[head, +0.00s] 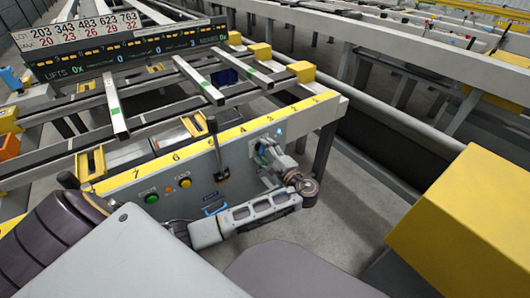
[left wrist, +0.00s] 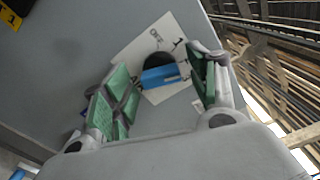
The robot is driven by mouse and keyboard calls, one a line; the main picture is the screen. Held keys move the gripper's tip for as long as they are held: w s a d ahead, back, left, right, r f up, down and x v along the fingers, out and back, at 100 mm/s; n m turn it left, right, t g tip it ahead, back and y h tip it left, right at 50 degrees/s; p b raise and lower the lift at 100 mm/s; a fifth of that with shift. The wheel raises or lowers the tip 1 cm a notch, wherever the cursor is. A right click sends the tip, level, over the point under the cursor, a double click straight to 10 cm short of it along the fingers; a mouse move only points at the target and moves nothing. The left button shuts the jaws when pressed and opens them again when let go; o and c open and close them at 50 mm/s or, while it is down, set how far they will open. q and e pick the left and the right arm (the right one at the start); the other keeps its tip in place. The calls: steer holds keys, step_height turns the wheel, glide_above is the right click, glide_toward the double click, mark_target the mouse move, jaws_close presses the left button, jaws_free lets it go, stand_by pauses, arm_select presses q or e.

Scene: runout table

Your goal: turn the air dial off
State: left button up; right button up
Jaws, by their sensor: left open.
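The air dial is on the grey front panel of the runout table (head: 232,160). In the left wrist view it is a dark round knob (left wrist: 158,62) with a blue bar handle (left wrist: 165,75) on a white plate (left wrist: 128,53); lettering on the plate looks like OFF. My left gripper (head: 268,150) reaches the panel's right part and hides most of the dial in the head view. In the left wrist view its green-padded fingers (left wrist: 162,90) are open, one on each side of the blue bar, with gaps visible. My right gripper is out of view.
Left of the dial are a black lever (head: 216,150), a yellow button (head: 185,182) and a green button (head: 152,198). A blue handle (head: 214,210) sits low on the panel. A large yellow block (head: 465,215) stands at the right. Floor between is clear.

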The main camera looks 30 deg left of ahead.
arm_select(q)
steer(key=c, duration=1)
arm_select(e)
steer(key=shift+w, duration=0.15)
